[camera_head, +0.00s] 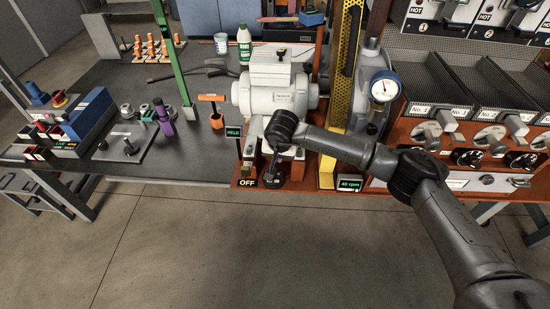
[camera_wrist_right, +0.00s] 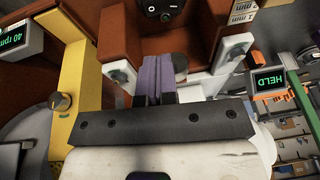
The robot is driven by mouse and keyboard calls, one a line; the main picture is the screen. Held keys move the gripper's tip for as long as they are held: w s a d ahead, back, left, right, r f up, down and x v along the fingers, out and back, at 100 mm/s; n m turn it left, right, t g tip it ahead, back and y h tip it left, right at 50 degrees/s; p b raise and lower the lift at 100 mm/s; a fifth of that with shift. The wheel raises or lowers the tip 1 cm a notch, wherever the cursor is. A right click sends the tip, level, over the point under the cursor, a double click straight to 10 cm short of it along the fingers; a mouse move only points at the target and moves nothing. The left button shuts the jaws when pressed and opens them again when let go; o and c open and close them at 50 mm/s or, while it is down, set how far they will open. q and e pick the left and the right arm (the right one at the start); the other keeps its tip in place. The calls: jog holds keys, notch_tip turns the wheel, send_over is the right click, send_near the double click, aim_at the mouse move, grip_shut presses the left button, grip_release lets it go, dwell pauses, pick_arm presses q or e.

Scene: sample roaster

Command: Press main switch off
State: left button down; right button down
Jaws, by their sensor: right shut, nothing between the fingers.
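The main switch (camera_wrist_right: 166,9) looks like a black panel part with a white "O" mark, at the top edge of the right wrist view and partly cut off. In the head view, a lit "OFF" label (camera_head: 247,183) is on the orange-brown base of the white machine (camera_head: 272,85). My right gripper (camera_head: 272,175) is low at the front of this machine, its fingers largely hidden by its own wrist. In the right wrist view its purple-grey fingers (camera_wrist_right: 158,62) are shut together and empty, pointing toward the switch, apparently apart from it. My left gripper is not in view.
A green "HELD" display (camera_wrist_right: 269,81) and a yellow post (camera_wrist_right: 72,95) with a knob flank the gripper. A "40 rpm" display (camera_head: 349,184) is right of it. A gauge (camera_head: 384,87) and trays are further right. The floor in front is clear.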

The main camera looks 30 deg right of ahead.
jog(key=v, duration=0.2)
jog(key=shift+s+d+r+p, duration=0.1)
jog(key=shift+s+r+p, duration=0.1)
jog(key=shift+r+p, duration=0.15)
jog(key=shift+r, duration=0.1)
dwell(0.3)
